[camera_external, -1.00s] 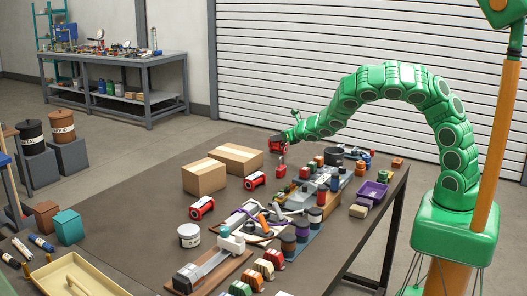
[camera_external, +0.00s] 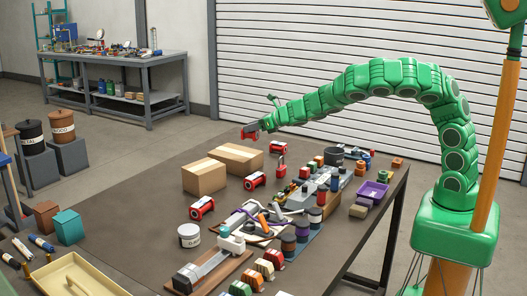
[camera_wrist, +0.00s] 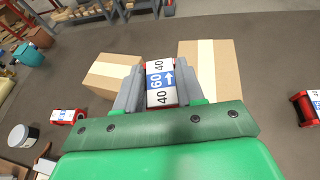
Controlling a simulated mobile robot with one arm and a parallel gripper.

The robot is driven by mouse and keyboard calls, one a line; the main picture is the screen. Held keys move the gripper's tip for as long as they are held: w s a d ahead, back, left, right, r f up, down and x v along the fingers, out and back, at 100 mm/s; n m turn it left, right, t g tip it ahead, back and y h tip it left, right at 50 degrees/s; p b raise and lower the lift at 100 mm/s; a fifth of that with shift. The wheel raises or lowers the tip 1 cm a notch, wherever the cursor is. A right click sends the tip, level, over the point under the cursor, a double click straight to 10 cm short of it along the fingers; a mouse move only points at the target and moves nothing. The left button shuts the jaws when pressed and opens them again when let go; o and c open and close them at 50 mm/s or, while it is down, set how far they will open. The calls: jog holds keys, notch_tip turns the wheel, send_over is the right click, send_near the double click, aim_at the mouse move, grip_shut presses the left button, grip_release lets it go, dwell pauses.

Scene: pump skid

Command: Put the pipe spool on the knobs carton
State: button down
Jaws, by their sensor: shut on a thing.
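My gripper (camera_external: 259,127) is shut on a red pipe spool (camera_external: 249,132) and holds it in the air above and behind the cartons. In the wrist view the spool (camera_wrist: 161,85) sits between the two grey jaws, showing a white and blue band marked 40, 60, 40 with an arrow. Two plain brown cartons with pale tape stand on the table: a nearer one (camera_external: 204,178) and a farther one (camera_external: 239,157). Both also show in the wrist view, at left (camera_wrist: 113,72) and right (camera_wrist: 211,68). No lettering on them is readable, so I cannot tell which is the knobs carton.
Many small parts crowd the table's right. The table left of the cartons is clear.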

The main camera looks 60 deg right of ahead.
jog(key=s+a+r+n+g+y, duration=0.1)
jog(key=a+r, duration=0.2)
jog(key=a, duration=0.3)
jog(key=s+a+r+n+y, duration=0.1)
jog(key=s+a+r, duration=0.15)
jog(key=a, duration=0.45)
send_over(206, 166)
jog(key=shift+w+f, duration=0.2)
jog(key=shift+f, duration=4.75)
jog(key=shift+s+f, duration=0.1)
jog(key=shift+f, duration=1.3)
jog(key=shift+f, duration=0.1)
jog(key=c, duration=0.7)
grip_release()
